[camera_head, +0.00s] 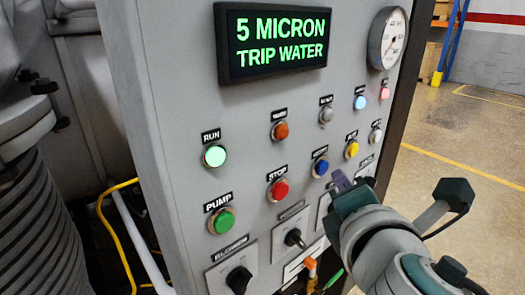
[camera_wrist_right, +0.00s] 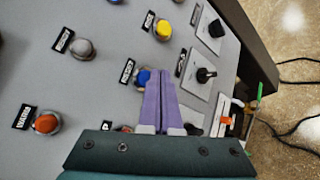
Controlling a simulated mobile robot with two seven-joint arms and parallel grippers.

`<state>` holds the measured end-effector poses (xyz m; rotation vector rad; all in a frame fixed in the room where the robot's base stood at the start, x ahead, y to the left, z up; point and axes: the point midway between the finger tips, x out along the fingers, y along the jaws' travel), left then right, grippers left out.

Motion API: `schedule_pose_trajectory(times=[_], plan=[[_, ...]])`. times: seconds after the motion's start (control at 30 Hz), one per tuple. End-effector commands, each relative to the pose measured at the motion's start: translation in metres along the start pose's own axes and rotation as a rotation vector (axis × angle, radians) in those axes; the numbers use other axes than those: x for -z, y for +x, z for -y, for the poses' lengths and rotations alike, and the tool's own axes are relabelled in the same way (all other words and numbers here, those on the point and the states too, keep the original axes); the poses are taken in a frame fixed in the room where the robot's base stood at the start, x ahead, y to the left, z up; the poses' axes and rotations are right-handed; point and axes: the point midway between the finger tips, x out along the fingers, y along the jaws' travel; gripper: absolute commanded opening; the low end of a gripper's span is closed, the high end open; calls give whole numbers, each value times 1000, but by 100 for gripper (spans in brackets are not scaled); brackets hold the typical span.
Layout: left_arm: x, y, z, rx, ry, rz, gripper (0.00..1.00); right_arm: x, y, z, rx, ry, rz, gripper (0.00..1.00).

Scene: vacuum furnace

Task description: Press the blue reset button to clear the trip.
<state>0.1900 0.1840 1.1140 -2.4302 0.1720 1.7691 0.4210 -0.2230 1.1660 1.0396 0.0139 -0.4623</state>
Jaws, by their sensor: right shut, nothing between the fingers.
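The blue reset button (camera_head: 320,167) sits on the grey control panel, right of the red STOP button. It also shows in the right wrist view (camera_wrist_right: 142,77), partly covered by my fingers. My right gripper (camera_head: 341,180) is shut and empty, its purple fingers just right of and below the blue button in the head view. In the right wrist view the fingertips (camera_wrist_right: 161,72) overlap the button's right edge; I cannot tell whether they touch it. The panel display (camera_head: 272,41) reads "5 MICRON TRIP WATER" in green. My left gripper is out of view.
Close neighbours are the red STOP button (camera_head: 278,190), yellow button (camera_head: 351,149) and orange button (camera_head: 280,131). The green PUMP button (camera_head: 221,221) and lit RUN lamp (camera_head: 214,156) are left. Black rotary switches (camera_head: 294,238) sit below. Open floor lies right of the cabinet.

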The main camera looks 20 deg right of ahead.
Motion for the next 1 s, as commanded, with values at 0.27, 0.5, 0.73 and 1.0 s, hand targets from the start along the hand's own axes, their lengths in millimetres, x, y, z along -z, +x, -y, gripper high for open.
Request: schedule_pose_trajectory(times=[0.27,0.5,0.73,1.0], plan=[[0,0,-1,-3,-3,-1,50,0,0,0,0,0,0,0],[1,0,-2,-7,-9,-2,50,0,0,0,0,0,0,0],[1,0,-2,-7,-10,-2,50,0,0,0,0,0,0,0],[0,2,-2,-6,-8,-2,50,4,6,-4,-1,0,0,0]])
